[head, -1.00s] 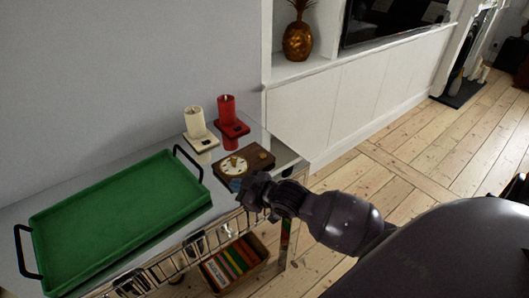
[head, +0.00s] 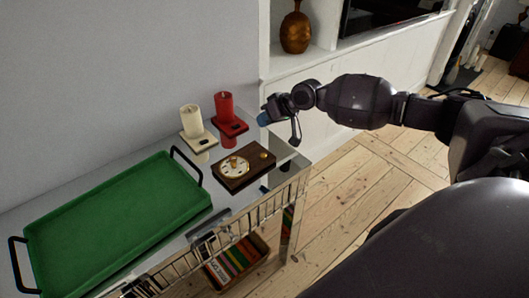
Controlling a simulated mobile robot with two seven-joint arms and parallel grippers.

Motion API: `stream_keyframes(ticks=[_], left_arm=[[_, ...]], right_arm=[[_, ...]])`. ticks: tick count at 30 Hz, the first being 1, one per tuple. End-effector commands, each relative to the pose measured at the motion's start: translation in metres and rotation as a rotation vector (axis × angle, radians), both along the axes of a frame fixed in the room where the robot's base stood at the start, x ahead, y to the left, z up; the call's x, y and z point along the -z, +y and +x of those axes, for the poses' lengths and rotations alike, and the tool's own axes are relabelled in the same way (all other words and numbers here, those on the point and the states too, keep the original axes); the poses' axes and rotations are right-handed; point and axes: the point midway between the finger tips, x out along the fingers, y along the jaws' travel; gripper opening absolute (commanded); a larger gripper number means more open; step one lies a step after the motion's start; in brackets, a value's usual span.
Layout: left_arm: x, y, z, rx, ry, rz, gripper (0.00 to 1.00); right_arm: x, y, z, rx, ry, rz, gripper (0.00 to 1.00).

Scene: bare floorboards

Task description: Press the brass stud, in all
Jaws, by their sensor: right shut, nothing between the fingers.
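A small dark wooden box (head: 235,180) with a cream dial (head: 234,167) lies on the glossy top of the cabinet. The brass stud (head: 263,155) sits on the box's top, to the right of the dial, and is uncovered. My right gripper (head: 266,117) is shut and empty, its blue fingertips pointing left. In the picture it is above the stud and apart from it, near the cabinet's back right corner. My left gripper is not in view.
A red candle (head: 224,106) and a cream candle (head: 191,121) on flat holders stand behind the box. A green tray (head: 120,220) with black handles fills the cabinet top's left side. Wire baskets and a box of books (head: 238,262) are below. Floorboards lie open to the right.

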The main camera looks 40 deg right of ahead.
Motion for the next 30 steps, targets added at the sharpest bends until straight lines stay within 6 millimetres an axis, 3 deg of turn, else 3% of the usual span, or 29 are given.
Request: stream_keyframes(ticks=[7, 20, 30], left_arm=[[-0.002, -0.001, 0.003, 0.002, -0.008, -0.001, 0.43], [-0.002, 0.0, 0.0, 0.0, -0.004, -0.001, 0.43], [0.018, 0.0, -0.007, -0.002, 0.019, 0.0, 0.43]], right_arm=[[0.004, 0.006, -0.007, 0.058, 0.108, 0.132, 0.0], [0.005, 0.006, -0.008, 0.068, 0.121, 0.142, 0.0], [0.025, 0.006, -0.008, 0.067, 0.124, 0.141, 0.0]])
